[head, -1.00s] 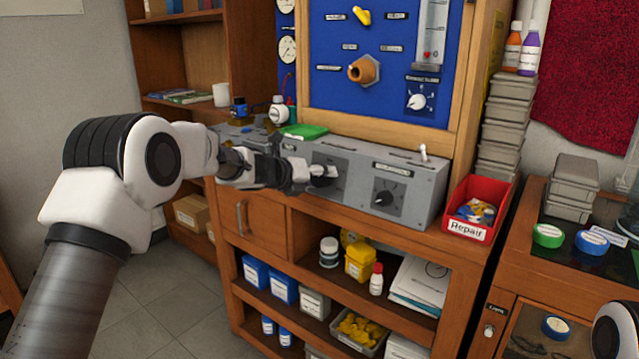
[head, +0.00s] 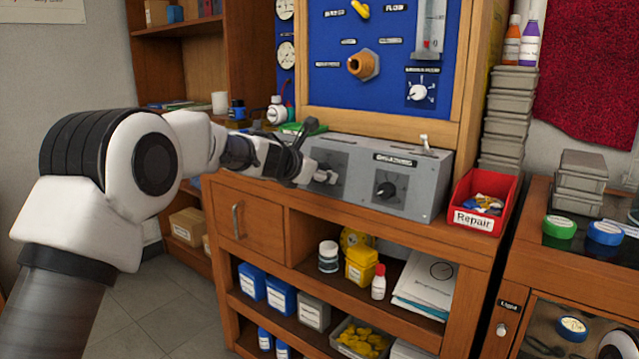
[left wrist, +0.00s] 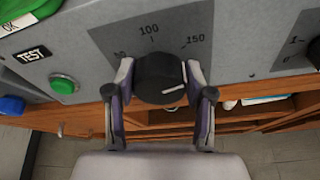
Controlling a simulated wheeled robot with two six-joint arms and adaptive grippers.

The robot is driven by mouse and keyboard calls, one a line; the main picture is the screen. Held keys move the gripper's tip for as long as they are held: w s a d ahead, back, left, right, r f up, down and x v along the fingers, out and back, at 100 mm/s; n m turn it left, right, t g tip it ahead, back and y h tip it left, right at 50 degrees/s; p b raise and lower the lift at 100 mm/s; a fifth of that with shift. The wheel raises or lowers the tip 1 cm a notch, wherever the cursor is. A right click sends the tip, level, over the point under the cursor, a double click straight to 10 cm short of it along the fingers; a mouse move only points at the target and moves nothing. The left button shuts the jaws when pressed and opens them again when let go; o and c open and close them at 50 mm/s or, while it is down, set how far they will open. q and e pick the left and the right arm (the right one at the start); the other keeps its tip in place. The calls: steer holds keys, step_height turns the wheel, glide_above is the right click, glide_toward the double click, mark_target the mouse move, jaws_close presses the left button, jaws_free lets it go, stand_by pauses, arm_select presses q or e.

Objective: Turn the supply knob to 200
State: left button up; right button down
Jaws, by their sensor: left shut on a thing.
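The supply knob (left wrist: 158,76) is a round black knob on a grey panel (left wrist: 100,38) with 50, 100 and 150 marked around it. I see no 200 mark. A white line on the knob lies toward its lower right, in the left wrist view. My left gripper (left wrist: 160,84) is shut on the knob, with one finger on each side. In the head view my left gripper (head: 318,174) is at the left part of the grey control box (head: 425,187) and hides most of this knob. My right gripper is not in view.
A second black knob (head: 386,190) sits to the right on the same box. A toggle switch (head: 424,142) stands on top, and a red Repair bin (head: 486,194) is beside the box. A green button (left wrist: 63,85) is left of the gripped knob.

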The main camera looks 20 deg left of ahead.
arm_select(q)
steer(key=m+b, duration=0.3)
steer(key=b, duration=0.1)
steer(key=f+m+t+y+b, duration=0.1)
steer(key=m+b, duration=0.1)
steer(key=shift+d+m, duration=0.1)
steer(key=shift+m, duration=0.2)
steer(key=m+b, duration=0.2)
steer(key=shift+r+t+b, duration=0.15)
steer(key=shift+t+b, duration=0.15)
steer(key=shift+r+m+y+b, duration=0.1)
steer(key=shift+m+y+b, duration=0.2)
steer(key=shift+m+y, duration=0.15)
steer(key=o, duration=1.2)
steer(key=shift+c, duration=0.2)
steer(key=shift+r, duration=0.1)
steer(key=shift+s, duration=0.1)
